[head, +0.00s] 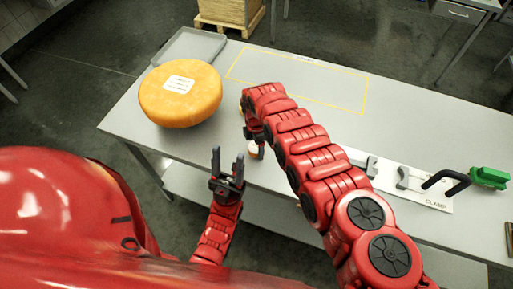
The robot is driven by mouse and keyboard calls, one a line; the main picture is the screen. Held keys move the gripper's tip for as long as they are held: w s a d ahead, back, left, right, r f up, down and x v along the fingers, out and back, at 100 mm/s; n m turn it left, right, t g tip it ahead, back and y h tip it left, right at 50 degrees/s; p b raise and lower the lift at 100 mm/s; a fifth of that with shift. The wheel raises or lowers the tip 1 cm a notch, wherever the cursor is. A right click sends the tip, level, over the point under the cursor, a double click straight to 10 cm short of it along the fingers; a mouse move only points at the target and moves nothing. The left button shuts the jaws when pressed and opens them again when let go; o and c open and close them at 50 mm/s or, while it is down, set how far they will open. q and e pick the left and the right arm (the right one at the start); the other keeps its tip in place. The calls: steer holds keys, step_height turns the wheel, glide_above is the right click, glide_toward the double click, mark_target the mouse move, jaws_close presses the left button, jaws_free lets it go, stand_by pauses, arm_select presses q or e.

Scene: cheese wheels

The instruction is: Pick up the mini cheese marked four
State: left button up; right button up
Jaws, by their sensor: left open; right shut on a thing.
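My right arm reaches across the table, and its gripper (258,140) points down near the front edge, partly hidden by its own wrist. It is shut on a small pale and orange round piece (253,150), which looks like a mini cheese; no mark on it can be read. A bit of another yellowish thing (242,106) shows at the left side of my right wrist, mostly hidden. My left gripper (229,163) is open and empty, pointing up in front of the table edge, left of the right gripper.
A large orange cheese wheel (180,103) with a white label sits on the table's left, before a grey tray (188,45). A yellow outlined area (325,83) behind my arm looks empty.

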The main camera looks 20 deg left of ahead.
steer(key=c, duration=0.5)
steer(key=shift+r, duration=0.15)
